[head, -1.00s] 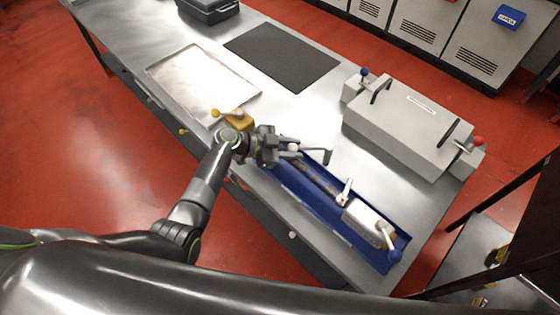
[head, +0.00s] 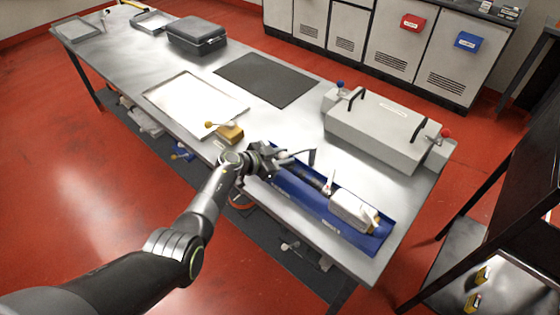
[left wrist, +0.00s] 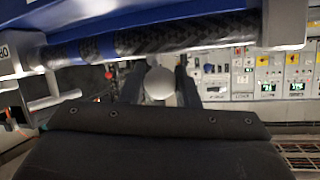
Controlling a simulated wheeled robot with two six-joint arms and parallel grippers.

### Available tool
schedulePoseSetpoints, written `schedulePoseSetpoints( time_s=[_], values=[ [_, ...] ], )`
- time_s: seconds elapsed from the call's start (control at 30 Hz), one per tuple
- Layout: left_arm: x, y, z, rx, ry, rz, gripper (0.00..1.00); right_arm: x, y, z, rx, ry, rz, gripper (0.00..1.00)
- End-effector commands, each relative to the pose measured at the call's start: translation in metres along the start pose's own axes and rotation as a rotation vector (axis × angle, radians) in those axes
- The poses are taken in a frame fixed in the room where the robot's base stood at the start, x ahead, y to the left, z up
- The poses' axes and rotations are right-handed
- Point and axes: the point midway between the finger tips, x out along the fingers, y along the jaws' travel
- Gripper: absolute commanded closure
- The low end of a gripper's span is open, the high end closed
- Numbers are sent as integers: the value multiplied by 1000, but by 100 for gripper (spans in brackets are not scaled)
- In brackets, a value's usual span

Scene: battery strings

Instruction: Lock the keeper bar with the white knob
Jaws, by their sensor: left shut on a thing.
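My left gripper (head: 277,160) is at the left end of the blue trough (head: 300,199) on the steel table. In the left wrist view the round white knob (left wrist: 159,83) sits between the two dark fingers (left wrist: 158,90), and the gripper is shut on it. A thin grey bar (head: 312,157) sticks out just past the gripper over the trough's far side; it seems to be the keeper bar. The gripper hides its near end. A dark, blue-banded battery string (left wrist: 160,38) lies along the trough. My right gripper is not in view.
A white block (head: 353,208) and a red-tipped white lever (head: 328,184) are at the trough's right part. A grey handled box (head: 377,132) stands behind. A dark mat (head: 266,79) lies farther back.

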Motion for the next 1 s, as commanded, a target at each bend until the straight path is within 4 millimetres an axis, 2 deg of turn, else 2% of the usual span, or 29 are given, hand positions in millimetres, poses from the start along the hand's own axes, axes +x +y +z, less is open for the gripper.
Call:
schedulePoseSetpoints(
  time_s=[0.03,0.33,0.37,0.5,0.83,1.0],
  values=[
    [2,5,1,-6,0,10,100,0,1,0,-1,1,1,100],
    [2,7,2,-9,-1,14,100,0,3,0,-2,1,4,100],
    [2,7,3,-9,-1,15,69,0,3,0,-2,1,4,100],
    [2,7,3,-9,-2,13,51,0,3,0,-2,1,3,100],
    [-2,3,1,-5,-1,7,51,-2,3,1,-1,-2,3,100],
    [-18,2,-1,-4,-1,6,51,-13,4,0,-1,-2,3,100]
  ],
)
